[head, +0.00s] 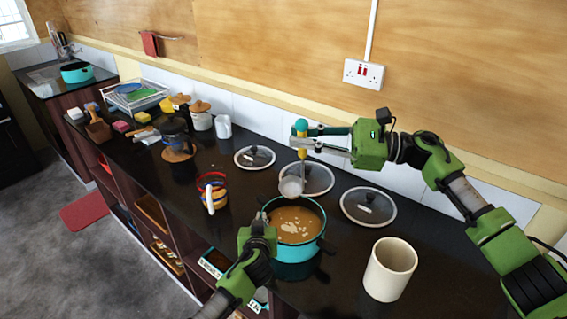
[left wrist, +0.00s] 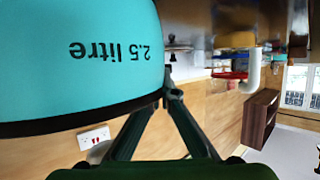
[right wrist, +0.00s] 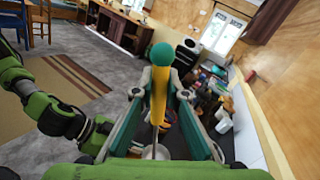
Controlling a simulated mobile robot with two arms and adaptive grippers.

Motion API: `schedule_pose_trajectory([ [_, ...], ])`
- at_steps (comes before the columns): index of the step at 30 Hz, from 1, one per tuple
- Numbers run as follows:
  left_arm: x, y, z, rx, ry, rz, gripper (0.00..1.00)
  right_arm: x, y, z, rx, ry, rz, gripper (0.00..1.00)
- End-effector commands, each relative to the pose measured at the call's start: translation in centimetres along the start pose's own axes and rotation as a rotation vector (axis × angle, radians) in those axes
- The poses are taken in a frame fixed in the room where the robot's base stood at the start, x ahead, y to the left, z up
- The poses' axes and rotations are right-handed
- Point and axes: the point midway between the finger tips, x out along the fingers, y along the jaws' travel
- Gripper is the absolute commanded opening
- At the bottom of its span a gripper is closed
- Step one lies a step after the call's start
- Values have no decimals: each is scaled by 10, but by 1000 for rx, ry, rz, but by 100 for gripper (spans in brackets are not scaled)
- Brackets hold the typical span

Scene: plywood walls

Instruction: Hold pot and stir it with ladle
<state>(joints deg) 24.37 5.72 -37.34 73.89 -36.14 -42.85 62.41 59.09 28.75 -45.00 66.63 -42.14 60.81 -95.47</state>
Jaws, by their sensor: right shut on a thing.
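The turquoise pot (head: 306,247) stands on the dark counter with brown soup and pale bits inside. Its side, marked "2.5 litre", fills the upper left of the left wrist view (left wrist: 80,60). My left gripper (head: 262,213) is at the pot's left rim. Its fingertips (left wrist: 168,80) look close together beside the pot, but whether they grip a handle is hidden. My right gripper (head: 301,138) is shut on the yellow, teal-topped handle of the ladle (head: 291,187). The ladle hangs down, its pale bowl just above the pot's back rim. The handle also shows in the right wrist view (right wrist: 158,95).
A cream crock (head: 390,270) stands right of the pot. Glass lids (head: 368,207) lie behind it. A striped mug (head: 212,191), a coffee press (head: 177,140), canisters (head: 201,117) and a dish rack (head: 133,97) stand to the left. The wall is close behind.

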Motion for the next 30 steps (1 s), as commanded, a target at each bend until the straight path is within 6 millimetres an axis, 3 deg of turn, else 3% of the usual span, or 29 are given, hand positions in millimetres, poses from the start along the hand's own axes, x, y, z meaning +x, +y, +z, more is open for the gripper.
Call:
schedule_pose_trajectory([
  [6,0,0,2,3,-2,1,0,-12,30,-4,-57,-27,0,0],
  [30,0,1,3,3,-4,2,0,-16,80,-30,-68,-30,0,0],
])
